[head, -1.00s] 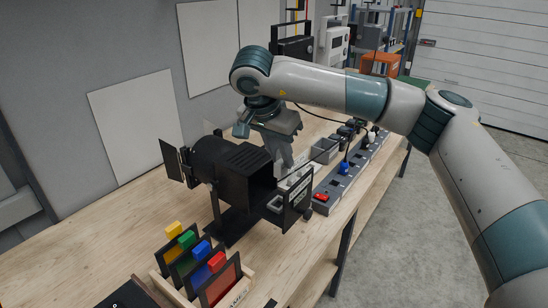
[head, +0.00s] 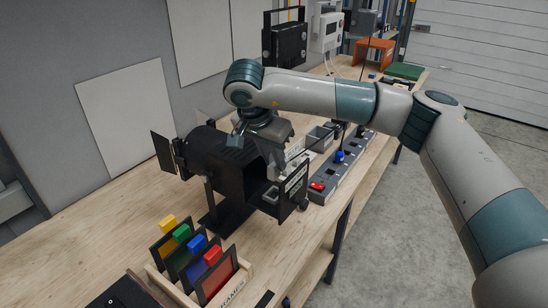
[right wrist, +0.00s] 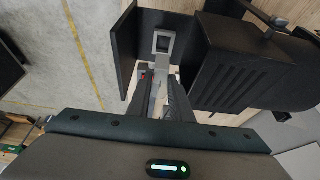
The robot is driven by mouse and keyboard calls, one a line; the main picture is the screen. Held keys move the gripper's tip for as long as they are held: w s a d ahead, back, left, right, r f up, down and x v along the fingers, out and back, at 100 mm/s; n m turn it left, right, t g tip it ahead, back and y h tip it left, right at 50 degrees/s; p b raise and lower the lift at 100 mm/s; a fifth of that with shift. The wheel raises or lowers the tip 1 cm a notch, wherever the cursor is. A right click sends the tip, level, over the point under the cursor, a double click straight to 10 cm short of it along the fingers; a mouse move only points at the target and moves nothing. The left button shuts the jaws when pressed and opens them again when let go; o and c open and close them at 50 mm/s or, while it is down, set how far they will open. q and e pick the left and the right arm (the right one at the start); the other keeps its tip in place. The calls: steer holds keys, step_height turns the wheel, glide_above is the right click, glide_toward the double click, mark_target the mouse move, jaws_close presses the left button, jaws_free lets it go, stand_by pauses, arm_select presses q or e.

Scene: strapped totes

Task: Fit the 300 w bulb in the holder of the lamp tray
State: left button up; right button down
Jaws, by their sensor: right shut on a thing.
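The black lantern (head: 222,150) stands on the bench with its lamp tray (head: 293,184) drawn out at the right, showing a labelled end panel. The tray's pale square holder (right wrist: 163,42) shows in the right wrist view, just beyond the fingertips. My right gripper (right wrist: 158,88) is shut on a small piece that I take for the 300 w bulb; only a narrow grey bit shows between the fingers. In the head view the right gripper (head: 268,150) points down between housing and tray, its fingertips mostly hidden. I cannot tell whether bulb and holder touch. My left gripper is not in view.
The lantern housing (right wrist: 235,65) is close to the right of the fingers in the wrist view. A rack of coloured frames (head: 190,265) stands at the near left. A grey strip with red and blue pieces (head: 330,180) lies beyond the tray.

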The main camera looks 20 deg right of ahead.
mark_target(274, 179)
steer(key=shift+f+b, duration=0.5)
steer(key=shift+f, duration=1.75)
steer(key=shift+f+b, duration=1)
steer(key=shift+b, duration=0.05)
steer(key=c, duration=1.5)
jaws_free()
